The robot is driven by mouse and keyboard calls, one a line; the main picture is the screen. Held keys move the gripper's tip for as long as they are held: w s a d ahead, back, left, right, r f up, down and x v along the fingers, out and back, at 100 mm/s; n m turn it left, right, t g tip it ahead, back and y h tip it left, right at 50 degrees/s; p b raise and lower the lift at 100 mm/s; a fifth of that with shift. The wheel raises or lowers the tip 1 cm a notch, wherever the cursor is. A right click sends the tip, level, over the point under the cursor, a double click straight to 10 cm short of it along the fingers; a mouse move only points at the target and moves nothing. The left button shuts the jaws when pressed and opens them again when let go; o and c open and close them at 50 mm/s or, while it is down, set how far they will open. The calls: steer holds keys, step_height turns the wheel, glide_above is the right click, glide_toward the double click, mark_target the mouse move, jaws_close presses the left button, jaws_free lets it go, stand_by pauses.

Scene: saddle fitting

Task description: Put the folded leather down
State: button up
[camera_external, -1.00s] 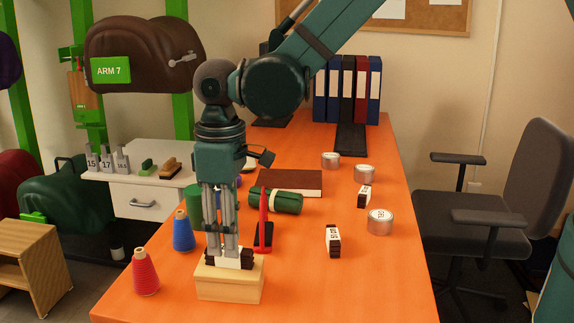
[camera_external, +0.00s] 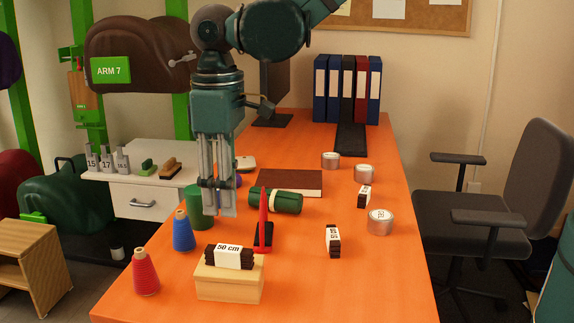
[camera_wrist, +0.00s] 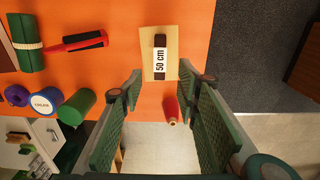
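The folded leather (camera_external: 230,257) is a dark brown bundle with a white "50 cm" band. It lies on top of a small light wooden block (camera_external: 229,284) near the front left of the orange table. In the wrist view the leather (camera_wrist: 160,62) rests across the pale block (camera_wrist: 172,42), with nothing touching it. My gripper (camera_external: 219,212) hangs above and behind the block, pointing down, clear of the leather. In the wrist view my gripper (camera_wrist: 163,100) has its two green fingers wide apart with nothing between them.
A red spool (camera_external: 145,273), a blue spool (camera_external: 183,231) and a green cylinder (camera_external: 200,207) stand left of the block. A red upright tool (camera_external: 264,222) and a green roll (camera_external: 276,201) are close behind. Another banded bundle (camera_external: 333,241) lies to the right. The table's front right is clear.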

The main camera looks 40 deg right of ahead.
steer(key=shift+d, duration=0.1)
stand_by(0.7)
steer(key=w+d+r+m+t, duration=0.1)
steer(key=d+r, duration=0.5)
steer(key=d, duration=0.5)
steer(key=d+r+m+t+y, duration=0.1)
steer(key=d+r+m, duration=0.1)
steer(key=d+r, duration=0.65)
steer(key=w+d+r+m+t, duration=0.1)
steer(key=d+r, duration=0.2)
steer(key=d, duration=1)
steer(key=s+d+m+t, duration=0.1)
steer(key=s+d, duration=0.4)
steer(key=d, duration=0.3)
steer(key=s+d+r+m+t, duration=0.1)
steer(key=s+d+m, duration=0.1)
steer(key=s+d, duration=0.3)
steer(key=s+d+m+t+h, duration=0.1)
steer(key=s+d, duration=0.4)
steer(key=d, duration=0.8)
steer(key=shift+s+r+m+t, duration=0.15)
steer(key=shift+s+m+t, duration=0.1)
steer(key=shift+m+t, duration=0.3)
stand_by(0.9)
